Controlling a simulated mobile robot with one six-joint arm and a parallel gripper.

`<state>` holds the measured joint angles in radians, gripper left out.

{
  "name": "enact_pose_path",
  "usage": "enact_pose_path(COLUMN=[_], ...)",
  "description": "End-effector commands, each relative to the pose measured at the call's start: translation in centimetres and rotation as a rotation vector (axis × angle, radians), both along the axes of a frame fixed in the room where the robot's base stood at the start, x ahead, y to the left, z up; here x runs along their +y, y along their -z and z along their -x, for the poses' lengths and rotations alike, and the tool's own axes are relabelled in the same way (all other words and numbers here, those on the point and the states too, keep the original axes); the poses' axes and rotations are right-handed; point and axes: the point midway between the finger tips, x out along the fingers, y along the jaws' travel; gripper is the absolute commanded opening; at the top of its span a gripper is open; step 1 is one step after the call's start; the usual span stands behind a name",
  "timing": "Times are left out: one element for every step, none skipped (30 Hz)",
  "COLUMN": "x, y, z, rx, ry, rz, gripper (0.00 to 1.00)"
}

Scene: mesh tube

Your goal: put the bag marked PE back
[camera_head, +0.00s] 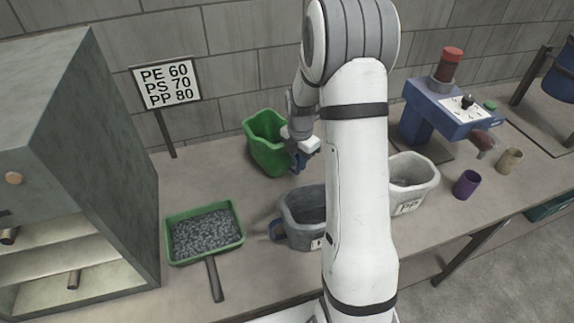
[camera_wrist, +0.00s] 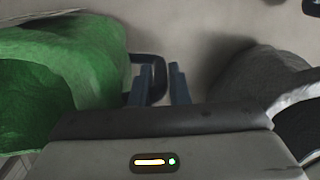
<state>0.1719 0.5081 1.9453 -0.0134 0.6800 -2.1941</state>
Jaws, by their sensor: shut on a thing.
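The green bag (camera_head: 266,142) stands at the back of the bench, left of my arm; no mark on it shows. It also fills the left of the wrist view (camera_wrist: 70,75). My gripper (camera_head: 302,160) is at its right side, shut on the bag's dark loop handle (camera_wrist: 159,72), with a finger on each side of the loop. I cannot tell whether the bag touches the bench. A grey bag (camera_head: 298,212) stands nearer, partly hidden by my arm; its label is mostly covered. A pale bag marked PP (camera_head: 413,185) stands right of my arm.
A sign (camera_head: 166,82) reads PE 60, PS 70, PP 80. A green tray of grey granules (camera_head: 205,262) lies front left, beside a grey cabinet (camera_head: 85,120). A blue machine (camera_head: 430,115), a purple cup (camera_head: 467,184) and a tan cup (camera_head: 510,160) are at the right.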

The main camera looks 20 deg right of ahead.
Motion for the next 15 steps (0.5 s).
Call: enact_pose_path(x=[0.0,0.0,0.0,0.0,0.0,0.0,0.0,-0.1,-0.1,-0.1,-0.1,-0.1,-0.1,-0.1,-0.1], y=[0.7,1.1,1.4,1.5,1.5,1.5,1.5,1.5,1.5,1.5,1.6,1.8,1.9,2.0,1.8], z=[0.1,0.1,0.1,0.0,0.0,0.0,0.0,0.0,0.0,0.0,0.0,0.0,0.0,0.0,0.0], rx=[0.005,0.004,0.002,0.001,0.001,0.000,0.000,0.000,0.000,0.000,0.000,0.000,0.000,0.000,0.000], ry=[0.000,0.001,0.001,0.001,0.001,0.001,0.001,0.001,0.001,0.001,0.001,0.001,0.001,0.001,0.001], rz=[-0.001,0.000,0.000,0.000,0.000,0.000,0.000,0.000,0.000,0.000,0.000,0.000,0.000,0.000,0.000], gripper=[0.00,0.00,0.00,0.00,0.00,0.00,0.00,0.00,0.00,0.00,0.00,0.00,0.00,0.00,0.19])
